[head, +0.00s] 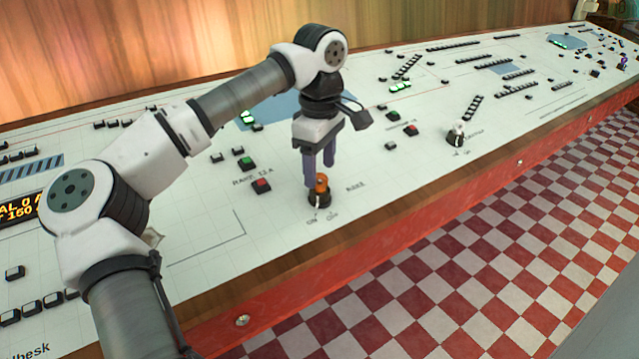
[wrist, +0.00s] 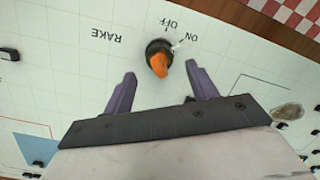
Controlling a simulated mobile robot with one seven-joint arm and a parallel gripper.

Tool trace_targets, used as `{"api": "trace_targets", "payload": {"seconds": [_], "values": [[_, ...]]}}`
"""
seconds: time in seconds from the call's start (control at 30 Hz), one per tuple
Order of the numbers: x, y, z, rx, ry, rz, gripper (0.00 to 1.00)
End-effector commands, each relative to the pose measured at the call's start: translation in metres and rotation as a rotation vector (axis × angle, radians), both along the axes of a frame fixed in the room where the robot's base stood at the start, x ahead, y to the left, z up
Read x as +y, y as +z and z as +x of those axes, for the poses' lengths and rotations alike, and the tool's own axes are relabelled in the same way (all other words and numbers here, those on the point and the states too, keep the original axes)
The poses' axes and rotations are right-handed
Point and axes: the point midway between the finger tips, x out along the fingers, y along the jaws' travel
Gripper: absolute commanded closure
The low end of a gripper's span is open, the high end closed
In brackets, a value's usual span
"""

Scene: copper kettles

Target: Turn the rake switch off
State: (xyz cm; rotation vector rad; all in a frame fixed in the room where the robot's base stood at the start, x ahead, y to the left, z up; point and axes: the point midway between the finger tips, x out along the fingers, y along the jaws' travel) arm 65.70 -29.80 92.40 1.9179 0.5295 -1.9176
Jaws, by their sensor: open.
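The rake switch is a rotary knob with an orange handle (head: 321,183) on a round black base, near the front edge of the white desk, with RAKE printed beside it. In the wrist view its orange handle (wrist: 160,66) lies just beyond and between the fingertips. A white pointer on the base points toward the ON mark; OFF is printed beside it. My gripper (head: 319,174) is open and empty, its purple fingers pointing down close to the knob. In the wrist view the fingers (wrist: 161,76) are spread, with no visible contact with the handle.
A red button (head: 262,186) and a green button (head: 246,163) lie left of the switch. Another rotary switch (head: 456,135) stands farther right. The desk's wooden edge (head: 400,202) runs along the front, above a checkered floor (head: 470,270). The panel around the switch is mostly clear.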

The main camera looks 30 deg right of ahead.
Motion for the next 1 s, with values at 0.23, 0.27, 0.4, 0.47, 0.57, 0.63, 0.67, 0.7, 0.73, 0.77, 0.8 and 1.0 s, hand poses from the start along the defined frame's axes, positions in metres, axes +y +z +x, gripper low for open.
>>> {"api": "trace_targets", "payload": {"seconds": [0.23, 0.27, 0.4, 0.47, 0.57, 0.63, 0.67, 0.7, 0.73, 0.77, 0.8, 1.0], "values": [[0.000, -0.037, 0.000, 0.002, 0.001, 0.000, 0.42], [0.000, -0.040, 0.000, 0.001, 0.001, 0.000, 0.42], [0.000, -0.046, 0.000, 0.000, 0.001, 0.000, 0.42], [0.000, -0.047, 0.000, -0.001, 0.001, -0.001, 0.42], [0.000, -0.047, 0.000, -0.001, 0.001, -0.001, 0.42], [0.000, -0.047, 0.000, -0.001, 0.001, -0.001, 0.42], [0.000, -0.047, 0.000, 0.000, 0.001, -0.001, 0.42], [0.000, -0.047, 0.000, 0.000, 0.001, -0.001, 0.48], [0.000, -0.046, 0.000, 0.000, 0.001, -0.001, 0.52], [0.000, -0.046, 0.000, 0.000, 0.001, -0.001, 0.55], [0.000, -0.046, 0.000, 0.000, 0.001, -0.001, 0.61], [0.000, -0.046, 0.000, 0.001, 0.001, -0.001, 0.87]]}}
